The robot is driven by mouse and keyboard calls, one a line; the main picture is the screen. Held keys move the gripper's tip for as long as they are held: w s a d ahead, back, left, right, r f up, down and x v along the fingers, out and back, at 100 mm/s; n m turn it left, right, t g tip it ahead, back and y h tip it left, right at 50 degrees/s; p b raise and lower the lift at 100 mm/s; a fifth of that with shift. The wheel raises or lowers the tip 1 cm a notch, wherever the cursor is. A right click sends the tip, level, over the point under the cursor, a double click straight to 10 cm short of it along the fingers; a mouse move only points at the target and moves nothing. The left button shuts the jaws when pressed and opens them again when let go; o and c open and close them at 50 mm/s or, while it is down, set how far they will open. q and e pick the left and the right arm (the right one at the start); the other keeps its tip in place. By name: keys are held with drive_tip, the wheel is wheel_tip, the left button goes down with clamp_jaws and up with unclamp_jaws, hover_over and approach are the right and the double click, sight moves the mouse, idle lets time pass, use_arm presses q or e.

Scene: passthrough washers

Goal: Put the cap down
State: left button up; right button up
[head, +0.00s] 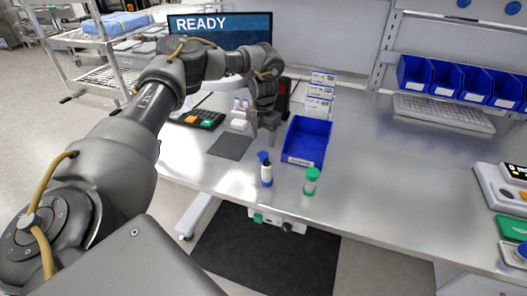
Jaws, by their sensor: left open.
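A tube with a blue top (266,172) stands upright near the front edge of the steel bench. I cannot make out a separate loose cap. My left gripper (267,134) is open above the bench, behind the blue-topped tube and just left of the blue tray (292,160). Its fingers are small and dark here, and I see nothing held between them. My right gripper is out of view.
A dark grey mat (231,146) lies left of the gripper. A small rack with tubes (240,119) and a keypad with coloured buttons (198,119) stand behind it. The bench's right middle is clear.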

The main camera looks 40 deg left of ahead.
use_arm(q)
drive_tip(key=shift+r+b, duration=0.4)
drive_tip(key=shift+r, duration=1.95)
